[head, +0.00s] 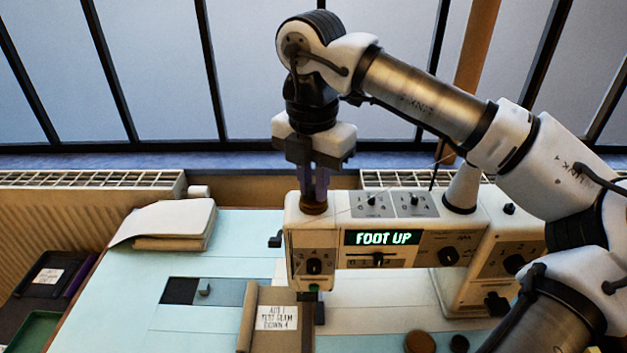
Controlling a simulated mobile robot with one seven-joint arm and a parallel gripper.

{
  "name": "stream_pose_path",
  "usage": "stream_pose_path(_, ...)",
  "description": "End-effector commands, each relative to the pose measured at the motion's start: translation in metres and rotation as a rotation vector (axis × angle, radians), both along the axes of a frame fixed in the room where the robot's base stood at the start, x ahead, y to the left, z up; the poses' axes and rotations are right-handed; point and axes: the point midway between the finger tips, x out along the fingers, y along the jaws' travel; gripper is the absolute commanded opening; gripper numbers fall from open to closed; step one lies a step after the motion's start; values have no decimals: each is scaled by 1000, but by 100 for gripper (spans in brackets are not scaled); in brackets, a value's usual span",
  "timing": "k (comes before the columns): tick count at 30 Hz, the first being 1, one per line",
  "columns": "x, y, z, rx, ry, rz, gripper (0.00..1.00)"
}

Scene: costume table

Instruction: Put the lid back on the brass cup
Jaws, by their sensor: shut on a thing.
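My gripper (314,197) points straight down over the left end of the sewing machine. Its purple-grey fingers are shut on a small brown round piece (314,208), which may be the lid. The piece shows at the top edge of the machine's head; whether it touches the machine I cannot tell. A round brown object (419,342) sits at the bottom edge of the view, partly cut off; it may be the brass cup, but I cannot tell. No other cup is clear.
The white sewing machine (465,240) reads "FOOT UP". A labelled tan folder (248,318) lies before it. A small dark object (459,342) is near the brown one. Folded cloth (175,222) lies at the back left of the pale blue table (120,290), which has clear space.

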Motion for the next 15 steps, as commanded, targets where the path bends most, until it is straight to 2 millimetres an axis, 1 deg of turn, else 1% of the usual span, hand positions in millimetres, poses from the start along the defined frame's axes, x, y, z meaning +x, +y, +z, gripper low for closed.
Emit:
stream_pose_path(3, 0, 0, 0, 0, 0, 0, 0)
stream_pose_path(4, 0, 0, 0, 0, 0, 0, 17)
stream_pose_path(9, 0, 0, 0, 1, 1, 0, 40)
stream_pose_path(10, 0, 0, 0, 1, 1, 0, 41)
stream_pose_path(15, 0, 0, 0, 1, 1, 0, 41)
